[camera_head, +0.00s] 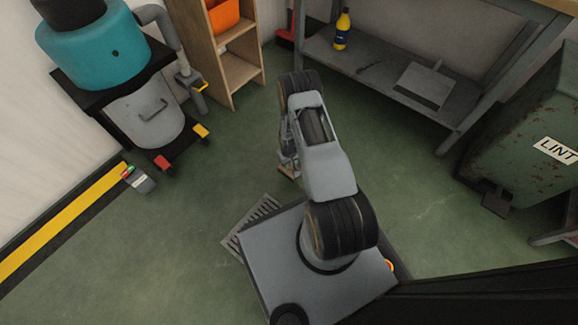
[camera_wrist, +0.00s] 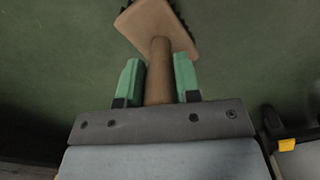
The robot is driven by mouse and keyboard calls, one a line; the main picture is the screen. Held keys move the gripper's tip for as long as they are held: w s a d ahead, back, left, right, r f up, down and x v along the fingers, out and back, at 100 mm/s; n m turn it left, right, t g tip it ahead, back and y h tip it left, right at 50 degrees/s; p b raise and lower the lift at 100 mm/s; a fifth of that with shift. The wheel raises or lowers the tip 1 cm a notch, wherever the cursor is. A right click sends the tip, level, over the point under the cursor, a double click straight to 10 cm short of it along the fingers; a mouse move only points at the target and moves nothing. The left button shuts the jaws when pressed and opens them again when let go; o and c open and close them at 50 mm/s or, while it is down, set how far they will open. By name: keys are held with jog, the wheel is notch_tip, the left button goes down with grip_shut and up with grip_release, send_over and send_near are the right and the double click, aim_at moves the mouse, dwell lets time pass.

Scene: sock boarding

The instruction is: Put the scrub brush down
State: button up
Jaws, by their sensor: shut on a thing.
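The scrub brush (camera_wrist: 160,24) shows at the top of the wrist view, with a tan wooden block, dark bristles at its edges and a round wooden handle. My gripper (camera_wrist: 159,72) has its two green fingers shut on the handle, one on each side. The brush is held over green floor; its height above it is hard to tell. In the camera_head view my arm hides most of the gripper, and only a small tan piece of the brush (camera_head: 287,172) shows beside the arm.
A floor grate (camera_head: 254,222) lies beside my base. A teal and grey machine (camera_head: 112,55) stands at left, near a wooden shelf (camera_head: 238,75). A metal bench (camera_head: 390,75) with a yellow bottle (camera_head: 342,30) is at the back. A LINT bin (camera_head: 525,160) stands at right. Open floor lies between.

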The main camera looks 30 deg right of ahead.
jog(key=shift+w+f+b, duration=0.25)
jog(key=shift+f+b, duration=0.1)
jog(key=shift+f, duration=0.05)
jog(key=shift+w+f+b, duration=0.1)
jog(key=shift+f+b, duration=1)
jog(key=shift+f, duration=0.4)
jog(key=shift+f, duration=0.15)
jog(key=o, duration=1)
jog(key=shift+c, duration=0.2)
